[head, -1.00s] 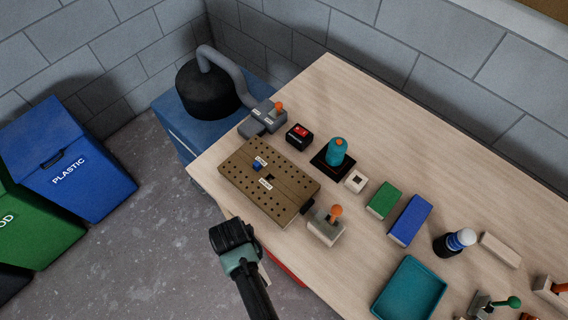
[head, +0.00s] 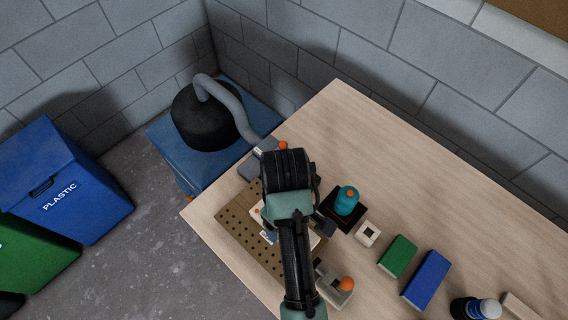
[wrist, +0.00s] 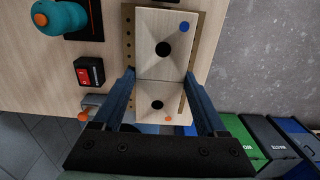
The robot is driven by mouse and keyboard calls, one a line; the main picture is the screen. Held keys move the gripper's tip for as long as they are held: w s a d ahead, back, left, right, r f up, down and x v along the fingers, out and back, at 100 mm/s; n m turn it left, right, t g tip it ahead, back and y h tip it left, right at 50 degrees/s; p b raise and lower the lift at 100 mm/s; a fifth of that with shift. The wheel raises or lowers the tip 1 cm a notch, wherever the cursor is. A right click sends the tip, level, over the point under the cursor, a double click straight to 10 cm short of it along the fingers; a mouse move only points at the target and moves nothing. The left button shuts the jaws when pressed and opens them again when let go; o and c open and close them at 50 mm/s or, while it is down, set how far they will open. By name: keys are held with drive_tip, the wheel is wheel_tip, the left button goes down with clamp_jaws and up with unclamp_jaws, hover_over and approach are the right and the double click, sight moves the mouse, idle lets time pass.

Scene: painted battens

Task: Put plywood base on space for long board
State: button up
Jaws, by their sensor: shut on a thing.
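The plywood base is a pale board with two dark round holes, a blue dot and an orange dot; it shows large in the wrist view (wrist: 160,22) and partly under my arm in the head view (head: 314,240). My gripper (wrist: 160,73) is shut on it, one finger at each long side; it also shows in the head view (head: 288,178). The base is over the brown perforated board (head: 240,224) at the table's left end. I cannot tell whether they touch. The space for the long board is not identifiable, as the base and arm cover much of the board.
A grey clamp with an orange knob (head: 341,286) stands at the board's front right corner. A teal-topped thing on a black base (head: 346,202), a small pale block (head: 368,233), a green block (head: 397,255) and a blue block (head: 425,280) stand right. The red switch (wrist: 90,72) is close beside the board.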

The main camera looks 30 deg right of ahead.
drive_tip(key=shift+s+a+f, duration=0.15)
drive_tip(key=shift+s+f, duration=0.15)
drive_tip(key=shift+f, duration=0.1)
drive_tip(key=f, duration=0.5)
drive_tip(key=shift+w+f+p, duration=0.15)
drive_tip(key=shift+w+p, duration=0.15)
drive_tip(key=shift+p, duration=0.1)
drive_tip(key=shift+s+f, duration=0.1)
drive_tip(key=shift+f, duration=2.1)
drive_tip(key=shift+f, duration=0.15)
drive_tip(key=o, duration=1.5)
